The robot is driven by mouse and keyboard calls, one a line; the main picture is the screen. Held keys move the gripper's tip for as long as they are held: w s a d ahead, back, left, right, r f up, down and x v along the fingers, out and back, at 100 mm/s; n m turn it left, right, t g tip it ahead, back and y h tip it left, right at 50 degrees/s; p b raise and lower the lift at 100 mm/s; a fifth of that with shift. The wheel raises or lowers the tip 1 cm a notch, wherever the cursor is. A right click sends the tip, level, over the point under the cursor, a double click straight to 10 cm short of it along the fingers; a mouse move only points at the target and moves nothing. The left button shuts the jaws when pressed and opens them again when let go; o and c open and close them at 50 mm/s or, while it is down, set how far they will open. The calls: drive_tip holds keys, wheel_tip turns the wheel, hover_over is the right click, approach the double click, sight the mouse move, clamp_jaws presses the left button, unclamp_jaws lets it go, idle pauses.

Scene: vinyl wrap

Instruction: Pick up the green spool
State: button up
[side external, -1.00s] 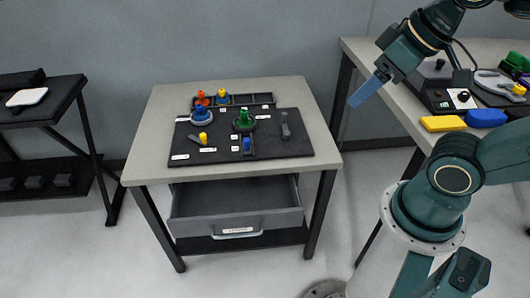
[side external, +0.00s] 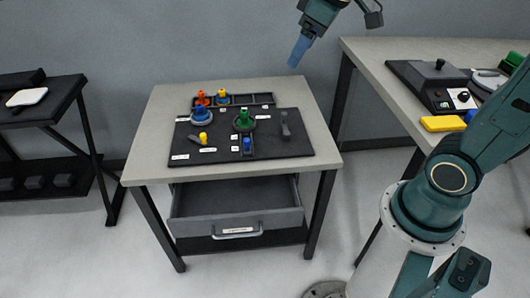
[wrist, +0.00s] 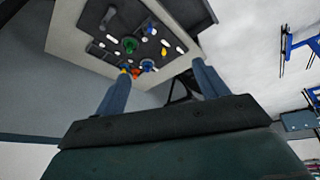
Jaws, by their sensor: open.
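In the wrist view the green spool (wrist: 129,44) shows beyond my gripper, left of centre. My gripper (side external: 293,65) is high in the air, up and to the right of the spool, and well apart from it. In the wrist view its two blue fingers stand wide apart with nothing between them (wrist: 160,92). In the side view the fingers overlap.
A blue spool (side external: 199,114), a yellow knob (side external: 203,137) and a small blue piece (side external: 247,145) are around the green spool. A grey upright piece (side external: 285,127) stands to its right. Orange (side external: 202,97) and yellow (side external: 222,95) pieces are behind. The table's drawer (side external: 235,213) is pulled out.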

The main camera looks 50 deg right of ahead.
drive_tip(key=w+d+f+n, duration=0.1)
drive_tip(key=w+d+f, duration=0.2)
drive_tip(key=w, duration=0.5)
drive_tip(key=n+g+y, duration=0.1)
drive_tip(key=n+y, duration=0.1)
drive_tip(key=n, duration=0.2)
hover_over(246, 111)
drive_tip(key=s+d, duration=0.3)
drive_tip(key=s, duration=0.1)
wheel_tip(246, 111, down, 21)
drive_tip(key=shift+w+d+r, duration=0.15)
drive_tip(key=shift+w, duration=0.1)
drive_tip(key=x, duration=0.8)
drive_tip(key=shift+s+a, duration=0.1)
drive_tip(key=shift+a, duration=0.1)
drive_tip(key=shift+f, duration=0.25)
